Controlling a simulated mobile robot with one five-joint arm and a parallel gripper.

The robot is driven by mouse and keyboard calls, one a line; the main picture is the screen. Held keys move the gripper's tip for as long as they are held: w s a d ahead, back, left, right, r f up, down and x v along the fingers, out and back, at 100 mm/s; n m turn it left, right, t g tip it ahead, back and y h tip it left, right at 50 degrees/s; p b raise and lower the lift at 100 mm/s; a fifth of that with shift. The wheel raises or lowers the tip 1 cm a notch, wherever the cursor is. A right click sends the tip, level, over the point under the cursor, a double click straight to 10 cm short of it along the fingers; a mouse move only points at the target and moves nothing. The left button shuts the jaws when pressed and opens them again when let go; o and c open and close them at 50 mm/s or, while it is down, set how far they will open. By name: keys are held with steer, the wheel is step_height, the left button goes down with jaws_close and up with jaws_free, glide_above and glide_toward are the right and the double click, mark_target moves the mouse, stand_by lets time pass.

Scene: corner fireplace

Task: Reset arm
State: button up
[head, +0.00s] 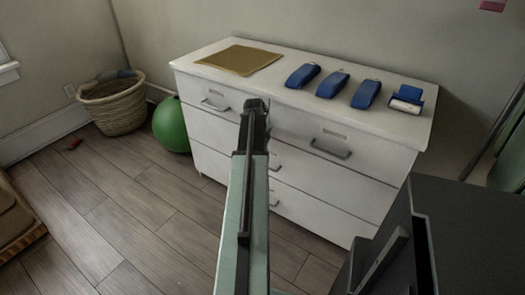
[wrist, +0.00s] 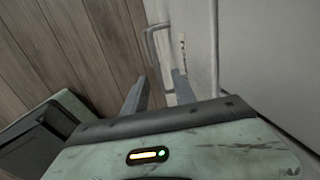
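My arm reaches forward in the middle of the head view, and my gripper (head: 255,104) is in front of the white chest of drawers (head: 230,136). In the wrist view my gripper (wrist: 160,88) has its two fingers apart, with nothing seen between them. A grey drawer handle (wrist: 152,50) and the white drawer front (wrist: 198,45) lie just beyond the fingers. I cannot tell whether a finger touches the handle. In the head view the drawers look shut. The gripper hides part of the chest front.
On the chest top lie a tan mat (head: 240,59) and several blue objects, one (head: 406,100) with a white part. A green ball (head: 171,125) and a wicker basket (head: 113,108) stand left of the chest. A small red thing (head: 75,144) lies on the wood floor, otherwise mostly clear.

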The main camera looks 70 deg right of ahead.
steer(key=shift+r, duration=0.25)
